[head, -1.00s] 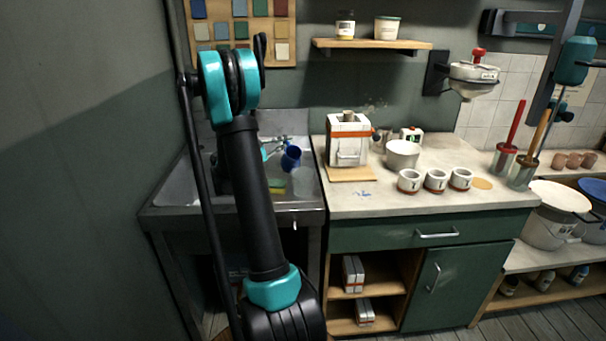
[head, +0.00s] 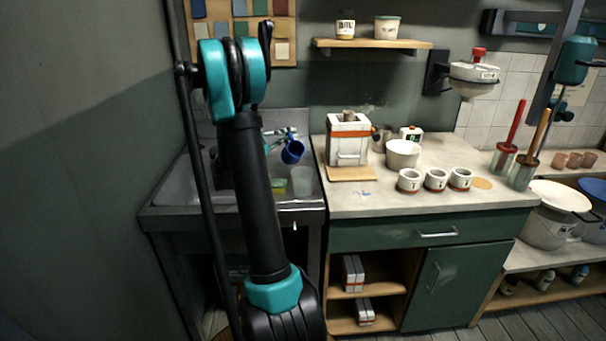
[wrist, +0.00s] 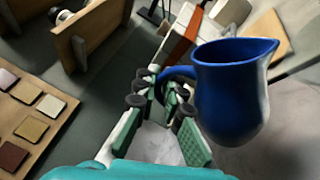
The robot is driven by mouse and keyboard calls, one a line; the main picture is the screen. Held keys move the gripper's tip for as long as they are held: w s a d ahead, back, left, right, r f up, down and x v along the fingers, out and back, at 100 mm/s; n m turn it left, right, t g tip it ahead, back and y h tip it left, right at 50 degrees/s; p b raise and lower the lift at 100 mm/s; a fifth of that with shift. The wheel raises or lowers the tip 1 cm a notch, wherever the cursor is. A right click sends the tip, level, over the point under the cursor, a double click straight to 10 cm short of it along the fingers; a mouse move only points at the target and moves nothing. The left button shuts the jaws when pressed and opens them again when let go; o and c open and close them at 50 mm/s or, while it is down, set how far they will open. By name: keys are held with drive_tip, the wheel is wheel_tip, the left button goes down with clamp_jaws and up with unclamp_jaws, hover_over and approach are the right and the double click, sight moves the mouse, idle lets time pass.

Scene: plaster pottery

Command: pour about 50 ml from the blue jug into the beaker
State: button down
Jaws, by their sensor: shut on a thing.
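The blue jug (head: 292,152) is in the air over the sink in the head view, above the clear beaker (head: 302,179) and apart from it. It appears somewhat tilted; any water inside is hidden. In the wrist view the jug (wrist: 232,95) fills the right of the picture, its spout pointing to the upper right. My gripper (wrist: 168,95) is shut on the jug's handle. In the head view my arm hides most of the gripper. The beaker stands upright in the sink, and its fill level is too small to read.
A green-yellow sponge (head: 276,187) lies left of the beaker. The sink (head: 180,190) has a tap (head: 280,133) behind the jug. The counter (head: 385,200) to the right holds a white box (head: 348,145), a white bowl (head: 402,153) and three small cups (head: 436,180).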

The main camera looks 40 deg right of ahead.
sight(291, 149)
drive_tip(key=shift+s+r, duration=0.1)
drive_tip(key=shift+r, duration=0.05)
drive_tip(key=shift+s+m, duration=0.1)
drive_tip(key=shift+m, duration=0.3)
drive_tip(key=shift+s+a+m+g, duration=0.1)
drive_tip(key=shift+s+m+g, duration=0.3)
drive_tip(key=shift+m, duration=0.3)
drive_tip(key=shift+s+a+r+m, duration=0.1)
drive_tip(key=shift+s+r+m, duration=0.3)
drive_tip(key=shift+m, duration=0.5)
idle(1.0)
drive_tip(key=shift+f, duration=0.1)
drive_tip(key=n, duration=0.1)
drive_tip(key=w+f+n, duration=0.1)
drive_tip(key=n, duration=0.1)
drive_tip(key=shift+w, duration=0.3)
drive_tip(key=shift+w+d+r+n+t, duration=0.1)
drive_tip(key=shift+w+d+n+t, duration=0.1)
drive_tip(key=shift+n+t, duration=0.25)
drive_tip(key=w+f+n, duration=0.4)
drive_tip(key=f, duration=0.1)
drive_tip(key=shift+d+n+y, duration=0.3)
drive_tip(key=shift+d+n, duration=0.05)
drive_tip(key=shift+d, duration=0.05)
